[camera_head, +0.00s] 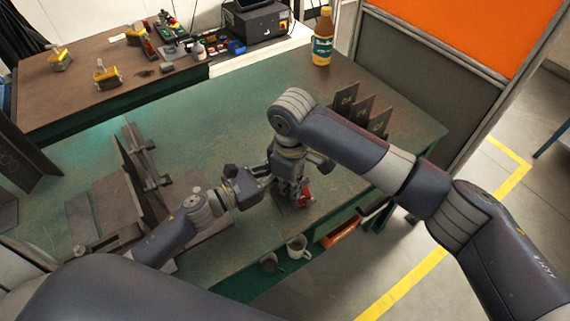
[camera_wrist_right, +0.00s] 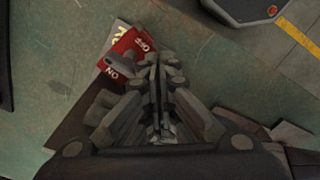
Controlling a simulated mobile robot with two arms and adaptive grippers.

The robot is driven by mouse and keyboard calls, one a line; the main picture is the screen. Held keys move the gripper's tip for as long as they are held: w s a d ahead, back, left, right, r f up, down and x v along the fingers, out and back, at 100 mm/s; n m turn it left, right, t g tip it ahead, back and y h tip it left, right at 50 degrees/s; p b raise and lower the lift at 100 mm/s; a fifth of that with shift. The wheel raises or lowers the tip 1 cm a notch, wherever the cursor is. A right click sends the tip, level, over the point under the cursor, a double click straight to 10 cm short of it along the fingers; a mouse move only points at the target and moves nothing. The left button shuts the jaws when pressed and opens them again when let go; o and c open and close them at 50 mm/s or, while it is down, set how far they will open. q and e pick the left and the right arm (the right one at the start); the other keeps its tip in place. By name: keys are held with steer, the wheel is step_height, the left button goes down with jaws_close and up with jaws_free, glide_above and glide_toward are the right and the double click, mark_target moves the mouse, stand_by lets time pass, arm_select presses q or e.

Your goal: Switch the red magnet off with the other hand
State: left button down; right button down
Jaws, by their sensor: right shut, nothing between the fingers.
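The red magnet (camera_head: 305,195) sits low beside my right gripper in the head view, mostly hidden by it. In the right wrist view the magnet (camera_wrist_right: 128,48) shows a red face with white OFF and ON lettering and a grey part, perhaps its switch, between them. My right gripper (camera_head: 290,198) points down with its fingers shut and empty; its closed fingertips (camera_wrist_right: 158,75) appear just beside the magnet. My left gripper (camera_head: 264,178) reaches in from the left, close to the right gripper. Its fingertips are partly hidden, and I cannot tell whether it holds anything.
The green worktable (camera_head: 215,130) has bare room behind the grippers. Steel plates (camera_head: 130,185) stand at left; upright dark plates (camera_head: 360,108) stand at right. A bottle (camera_head: 323,37) stands at the back edge. A mug (camera_head: 297,246) and an orange bin (camera_head: 340,233) are below the front edge.

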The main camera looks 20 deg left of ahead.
steer(key=shift+w+a, duration=0.15)
stand_by(0.5)
steer(key=shift+s+d+r, duration=0.1)
steer(key=shift+s+d, duration=0.2)
step_height(320, 180, up, 7)
stand_by(0.9)
stand_by(0.7)
step_height(320, 180, up, 12)
stand_by(0.4)
